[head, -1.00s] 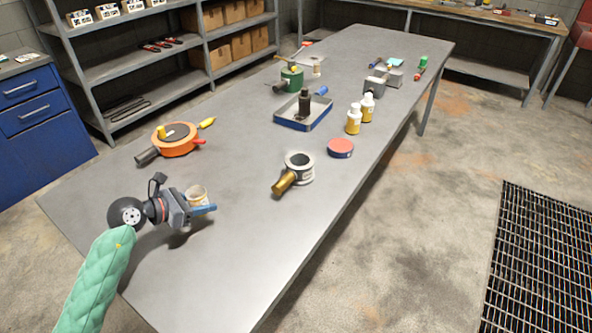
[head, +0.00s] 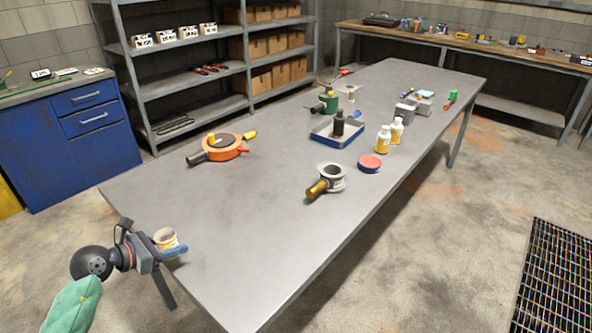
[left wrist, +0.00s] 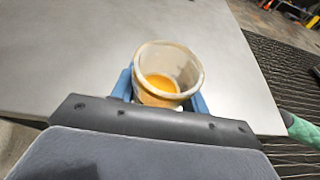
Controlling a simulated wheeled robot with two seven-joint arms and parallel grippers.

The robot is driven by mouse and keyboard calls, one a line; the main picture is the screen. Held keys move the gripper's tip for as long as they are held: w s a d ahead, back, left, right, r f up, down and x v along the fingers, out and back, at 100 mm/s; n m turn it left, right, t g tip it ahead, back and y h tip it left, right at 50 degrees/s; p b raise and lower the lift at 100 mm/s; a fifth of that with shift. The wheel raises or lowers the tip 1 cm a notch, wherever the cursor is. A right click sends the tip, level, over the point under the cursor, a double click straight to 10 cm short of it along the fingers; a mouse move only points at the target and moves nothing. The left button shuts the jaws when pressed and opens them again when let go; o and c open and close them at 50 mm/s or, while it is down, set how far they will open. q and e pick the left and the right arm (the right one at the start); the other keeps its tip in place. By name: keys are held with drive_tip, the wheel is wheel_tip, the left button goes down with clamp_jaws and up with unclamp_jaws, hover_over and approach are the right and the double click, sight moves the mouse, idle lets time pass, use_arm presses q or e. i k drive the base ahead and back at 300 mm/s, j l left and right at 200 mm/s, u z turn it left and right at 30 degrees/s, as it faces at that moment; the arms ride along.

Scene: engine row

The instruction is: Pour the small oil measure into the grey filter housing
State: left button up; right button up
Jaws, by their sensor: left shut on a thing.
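My left gripper (head: 170,247) is shut on the small oil measure (head: 166,238), a whitish cup, near the table's left front edge. In the left wrist view the measure (left wrist: 168,72) sits between the blue fingers, with amber oil low inside it. It looks roughly upright. The grey filter housing (head: 333,176) is a round, open-topped piece with a brass-coloured cylinder (head: 317,189) at its side. It stands mid-table, to the right of and beyond my left gripper, well apart from it. My right gripper is not in view.
A grey table (head: 250,210) has clear room between the measure and the housing. An orange round tool (head: 224,147) lies behind to the left. A red-lidded tin (head: 370,163), yellow-white bottles (head: 384,140) and a blue tray (head: 325,136) with a dark bottle (head: 339,123) stand beyond the housing.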

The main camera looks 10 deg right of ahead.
sight(331, 179)
drive_tip(key=l+u, duration=0.1)
drive_tip(key=u, duration=3.15)
drive_tip(key=k+l, duration=0.25)
drive_tip(key=k, duration=0.2)
drive_tip(key=k+l, duration=0.25)
drive_tip(key=k, duration=0.2)
drive_tip(key=k+l+u, duration=0.1)
drive_tip(key=k+l, duration=0.15)
drive_tip(key=k, duration=0.2)
drive_tip(key=k+l, duration=0.2)
drive_tip(key=k, duration=0.25)
drive_tip(key=k+l, duration=0.1)
drive_tip(key=k, duration=0.95)
drive_tip(key=k+z, duration=0.1)
drive_tip(key=z, duration=0.35)
drive_tip(key=k+z, duration=0.1)
drive_tip(key=z, duration=1.45)
